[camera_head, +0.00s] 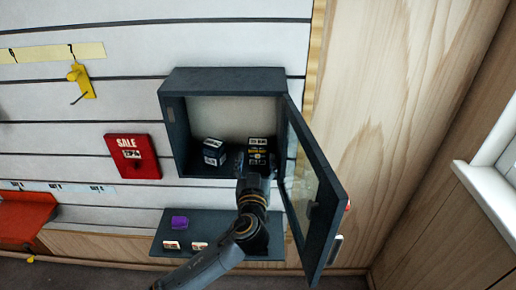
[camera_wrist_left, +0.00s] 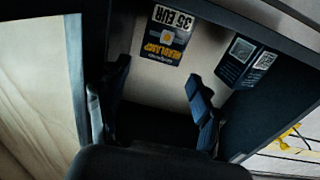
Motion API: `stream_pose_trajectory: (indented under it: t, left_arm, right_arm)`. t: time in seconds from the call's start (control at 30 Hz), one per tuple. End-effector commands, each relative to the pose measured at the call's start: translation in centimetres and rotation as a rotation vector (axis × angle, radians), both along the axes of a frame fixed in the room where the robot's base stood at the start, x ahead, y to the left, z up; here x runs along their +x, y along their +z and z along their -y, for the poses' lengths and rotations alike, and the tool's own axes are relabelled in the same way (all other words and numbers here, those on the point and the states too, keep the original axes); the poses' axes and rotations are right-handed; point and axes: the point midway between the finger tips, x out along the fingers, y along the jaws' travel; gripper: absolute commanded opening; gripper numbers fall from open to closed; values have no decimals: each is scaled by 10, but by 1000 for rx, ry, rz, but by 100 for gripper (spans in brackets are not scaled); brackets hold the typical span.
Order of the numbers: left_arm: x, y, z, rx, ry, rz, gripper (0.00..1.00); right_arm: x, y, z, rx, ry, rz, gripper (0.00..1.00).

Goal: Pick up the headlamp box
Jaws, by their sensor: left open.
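The headlamp box (camera_head: 260,144) is dark with yellow lettering and a white price label. It stands inside the dark wall cabinet (camera_head: 222,80), on the right side, partly hidden by my left gripper (camera_head: 252,170). In the left wrist view the headlamp box (camera_wrist_left: 164,45) appears upside down, beyond the fingertips and roughly between them. My left gripper (camera_wrist_left: 157,75) is open and empty there, with a gap visible between its fingers and the box. My right gripper is in neither view.
A second, blue and white box (camera_head: 214,153) stands left in the cabinet; it also shows in the wrist view (camera_wrist_left: 244,63). The open glass door (camera_head: 312,190) hangs close to the arm's right. A lower shelf (camera_head: 225,222) holds a purple item (camera_head: 180,222).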

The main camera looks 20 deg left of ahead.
Motion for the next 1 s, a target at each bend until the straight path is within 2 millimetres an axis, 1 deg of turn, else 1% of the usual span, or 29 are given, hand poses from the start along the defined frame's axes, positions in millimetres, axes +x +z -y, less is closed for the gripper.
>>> stream_pose_trajectory:
  t: [0.03,0.1,0.37,0.5,0.63,0.77,1.0]
  left_arm:
    - [9,3,-2,3,0,0,66]
    - [18,2,-4,3,-1,0,66]
    - [35,0,-9,2,0,-1,66]
    - [56,2,-15,4,1,-1,66]
    - [72,1,-18,2,-1,-3,66]
    - [80,-1,-20,1,-1,-3,66]
    - [80,-2,-20,0,-2,-3,66]
  right_arm:
    - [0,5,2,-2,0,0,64]
    - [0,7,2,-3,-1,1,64]
    - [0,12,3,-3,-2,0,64]
    - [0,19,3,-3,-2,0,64]
    - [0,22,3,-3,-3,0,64]
    - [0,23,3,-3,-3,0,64]
    - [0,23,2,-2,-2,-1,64]
